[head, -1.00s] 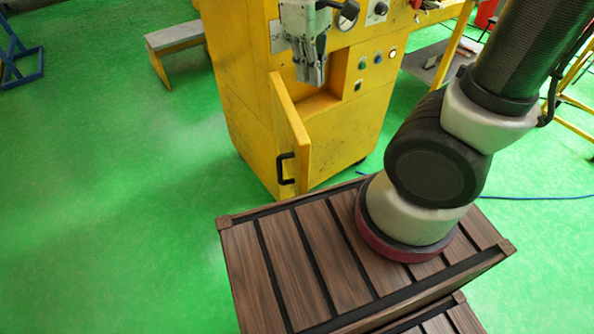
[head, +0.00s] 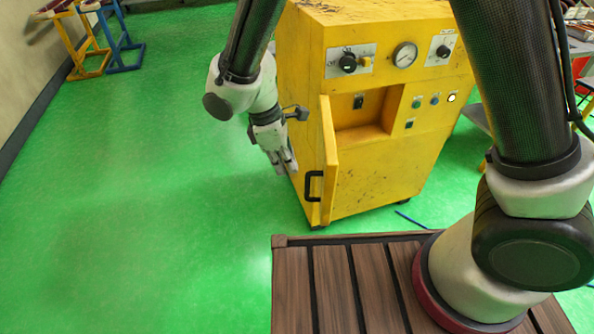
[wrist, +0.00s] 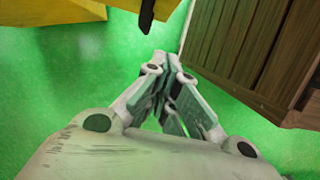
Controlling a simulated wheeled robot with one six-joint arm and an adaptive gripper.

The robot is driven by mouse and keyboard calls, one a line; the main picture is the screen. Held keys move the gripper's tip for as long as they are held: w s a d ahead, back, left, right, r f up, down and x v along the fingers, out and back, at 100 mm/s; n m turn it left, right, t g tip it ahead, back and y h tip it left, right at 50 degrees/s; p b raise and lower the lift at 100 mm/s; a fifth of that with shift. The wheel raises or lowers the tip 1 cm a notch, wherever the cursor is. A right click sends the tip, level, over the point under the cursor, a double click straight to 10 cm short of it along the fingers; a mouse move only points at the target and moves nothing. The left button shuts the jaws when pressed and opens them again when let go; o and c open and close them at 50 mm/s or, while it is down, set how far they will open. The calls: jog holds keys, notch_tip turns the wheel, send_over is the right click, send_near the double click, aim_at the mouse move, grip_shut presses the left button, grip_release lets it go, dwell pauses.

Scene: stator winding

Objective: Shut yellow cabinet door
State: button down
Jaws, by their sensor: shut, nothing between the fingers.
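The yellow cabinet (head: 385,175) stands on the green floor in the head view. Its yellow door (head: 328,160) is swung open towards me, seen nearly edge-on, with a black handle (head: 314,186) on its left face. The recess behind the door shows open. My gripper (head: 286,168) is shut and empty, pointing down to the left of the door, apart from the handle in the picture. In the wrist view my gripper's fingers (wrist: 172,75) are together, with the dark handle end (wrist: 147,14) above them and a strip of yellow (wrist: 60,10) at the top left.
My brown slatted base (head: 335,290) lies in front of the cabinet, and also shows at the right of the wrist view. Trestles (head: 118,40) stand far left. The floor left of the cabinet is clear.

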jog(key=d+f, duration=0.1)
jog(key=f, duration=0.1)
jog(key=d+f, duration=0.2)
jog(key=f, duration=0.1)
jog(key=d+f, duration=0.2)
jog(key=f, duration=0.1)
jog(key=shift+s, duration=0.1)
jog(key=shift+d, duration=0.55)
